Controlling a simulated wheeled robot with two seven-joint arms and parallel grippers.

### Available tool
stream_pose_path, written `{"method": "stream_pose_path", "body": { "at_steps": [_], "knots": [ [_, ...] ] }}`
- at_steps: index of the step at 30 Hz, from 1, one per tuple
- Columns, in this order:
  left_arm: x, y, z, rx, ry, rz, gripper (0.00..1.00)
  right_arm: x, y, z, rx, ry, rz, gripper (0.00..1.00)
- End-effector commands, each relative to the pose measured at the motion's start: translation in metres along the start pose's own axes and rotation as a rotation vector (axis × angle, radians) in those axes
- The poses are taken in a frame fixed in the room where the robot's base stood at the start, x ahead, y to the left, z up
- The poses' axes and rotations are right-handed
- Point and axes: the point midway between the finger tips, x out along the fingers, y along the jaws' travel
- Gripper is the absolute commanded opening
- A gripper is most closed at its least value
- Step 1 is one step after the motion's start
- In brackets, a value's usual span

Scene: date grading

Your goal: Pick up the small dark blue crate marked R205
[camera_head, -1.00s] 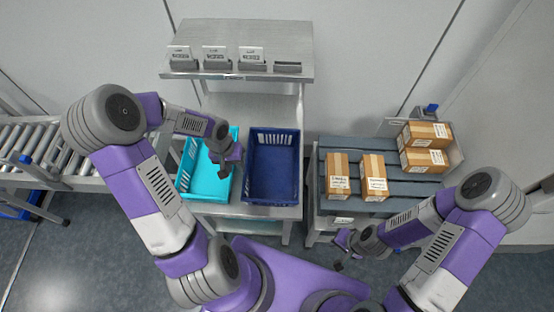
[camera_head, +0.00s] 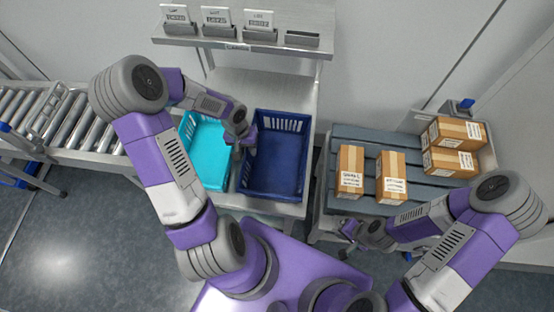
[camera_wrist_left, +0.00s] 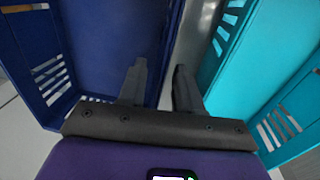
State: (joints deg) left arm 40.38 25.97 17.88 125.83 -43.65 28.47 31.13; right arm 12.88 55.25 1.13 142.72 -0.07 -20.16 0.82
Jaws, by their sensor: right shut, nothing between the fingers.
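The small dark blue crate (camera_head: 276,168) stands empty on the metal table in the head view, right of a turquoise crate (camera_head: 203,152). No R205 marking can be read on it. My left gripper (camera_head: 243,146) is at its left side wall, near the gap between the crates. In the left wrist view, my left gripper (camera_wrist_left: 160,72) is open. One finger is over the inside of the dark blue crate (camera_wrist_left: 105,40), the other over the gap beside the turquoise crate (camera_wrist_left: 278,62). Contact cannot be told. My right gripper (camera_head: 345,243) is shut and empty, low beside the pallet.
A shelf (camera_head: 240,40) with several label cards stands behind the crates; their text is unreadable. A grey slatted pallet (camera_head: 368,138) with several cardboard boxes (camera_head: 391,178) is to the right. A roller conveyor (camera_head: 85,120) is at the left.

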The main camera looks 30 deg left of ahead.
Motion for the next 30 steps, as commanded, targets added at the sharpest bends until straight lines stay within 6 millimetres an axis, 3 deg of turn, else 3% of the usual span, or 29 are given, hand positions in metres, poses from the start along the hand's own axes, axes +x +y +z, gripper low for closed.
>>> {"method": "stream_pose_path", "body": {
  "at_steps": [6, 15, 16, 22, 30],
  "knots": [
    [0.035, 0.0, 0.0, 0.0, -0.002, 0.001, 0.34, 0.014, 0.005, -0.001, 0.0, 0.0, 0.0, 0.0],
    [0.039, 0.0, 0.0, -0.001, 0.0, 0.0, 0.34, 0.014, 0.005, -0.001, 0.0, 0.0, 0.0, 0.0],
    [0.039, 0.0, 0.0, -0.001, 0.0, 0.0, 0.33, 0.014, 0.005, -0.001, 0.0, 0.0, 0.0, 0.0],
    [0.039, 0.0, 0.0, -0.001, 0.0, 0.0, 0.02, 0.014, 0.005, -0.001, 0.0, 0.0, 0.0, 0.0],
    [0.039, 0.0, -0.001, 0.0, 0.001, 0.0, 0.0, 0.014, 0.005, -0.001, 0.0, 0.0, 0.0, 0.0]
  ]
}}
